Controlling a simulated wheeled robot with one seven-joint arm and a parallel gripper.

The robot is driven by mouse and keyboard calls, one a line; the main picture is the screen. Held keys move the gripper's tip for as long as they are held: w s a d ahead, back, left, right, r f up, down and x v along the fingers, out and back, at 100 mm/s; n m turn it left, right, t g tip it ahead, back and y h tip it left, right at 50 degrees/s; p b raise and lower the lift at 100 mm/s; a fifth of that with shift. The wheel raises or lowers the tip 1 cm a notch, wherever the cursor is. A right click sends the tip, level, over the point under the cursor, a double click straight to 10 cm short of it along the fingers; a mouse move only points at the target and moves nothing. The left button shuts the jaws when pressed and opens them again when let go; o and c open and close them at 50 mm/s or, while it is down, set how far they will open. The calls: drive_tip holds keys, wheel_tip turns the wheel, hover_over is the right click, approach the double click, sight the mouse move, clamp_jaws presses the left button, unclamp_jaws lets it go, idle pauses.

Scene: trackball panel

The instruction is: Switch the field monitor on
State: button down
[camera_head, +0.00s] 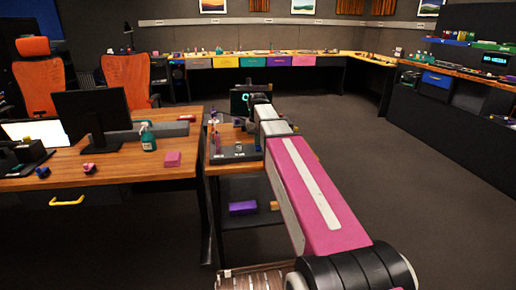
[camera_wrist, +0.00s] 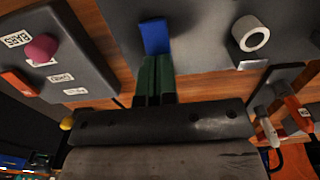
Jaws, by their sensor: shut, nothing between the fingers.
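My gripper (camera_wrist: 157,60) is shut and empty in the wrist view, its dark green fingers side by side. Their tips are at the lower edge of a blue block-like control (camera_wrist: 154,36) on a grey panel (camera_wrist: 200,30). I cannot tell whether they touch it. A white ring-shaped knob (camera_wrist: 250,34) is to the right on the same panel. In the head view a dark screen (camera_head: 238,103), possibly the field monitor, stands behind my arm's end; I cannot tell whether it is lit. My arm hides part of it and the fingertips.
A grey box with a pink ball (camera_wrist: 41,47) and an orange piece (camera_wrist: 17,85) lies left in the wrist view. Levers (camera_wrist: 292,108) stand at the right. A desk with a black monitor (camera_head: 92,112) and green spray bottle (camera_head: 147,136) is to the left. The floor (camera_head: 370,170) at right is clear.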

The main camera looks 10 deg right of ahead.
drive_tip(key=shift+f, duration=0.35)
drive_tip(key=shift+r, duration=3.55)
drive_tip(key=shift+s, duration=0.1)
